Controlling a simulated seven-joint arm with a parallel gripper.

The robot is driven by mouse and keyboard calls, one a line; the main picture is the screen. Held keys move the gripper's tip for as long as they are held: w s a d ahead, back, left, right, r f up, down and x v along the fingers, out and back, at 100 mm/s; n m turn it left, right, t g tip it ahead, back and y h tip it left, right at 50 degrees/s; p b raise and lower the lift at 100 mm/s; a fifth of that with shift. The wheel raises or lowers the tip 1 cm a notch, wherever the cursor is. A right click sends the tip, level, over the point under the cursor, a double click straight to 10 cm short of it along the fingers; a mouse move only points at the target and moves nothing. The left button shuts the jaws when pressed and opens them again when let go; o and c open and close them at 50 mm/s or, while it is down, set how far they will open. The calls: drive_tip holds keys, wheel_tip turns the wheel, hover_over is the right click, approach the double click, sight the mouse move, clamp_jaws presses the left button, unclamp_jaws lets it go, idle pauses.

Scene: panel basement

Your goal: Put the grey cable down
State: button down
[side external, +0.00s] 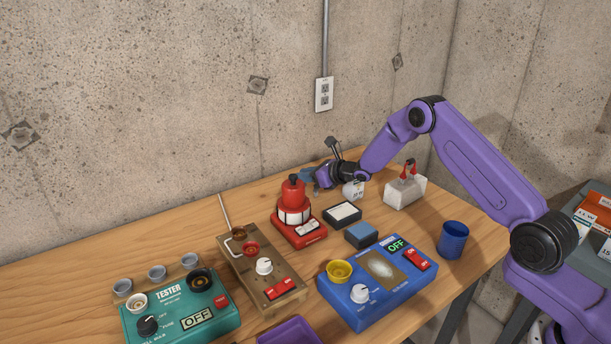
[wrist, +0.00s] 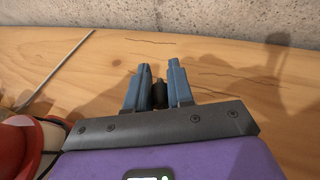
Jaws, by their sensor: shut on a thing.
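My gripper (side external: 314,180) is above the back of the wooden table, behind the red device, in the side view. In the wrist view its two blue fingers (wrist: 159,75) are shut on a short dark cylindrical piece (wrist: 159,94). This seems to be an end of the grey cable; its colour looks near black here, and the rest of the cable is hidden. In the side view the held piece is too small to make out. Bare wood shows beyond the fingertips.
A red device (side external: 295,228) stands close in front of my gripper. A white block with red plugs (side external: 405,192) is to the right. The concrete wall (side external: 150,110) bounds the back. The table's back left is clear.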

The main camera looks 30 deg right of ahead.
drive_tip(key=shift+f, duration=0.1)
drive_tip(key=c, duration=1)
unclamp_jaws()
drive_tip(key=v, duration=1.2)
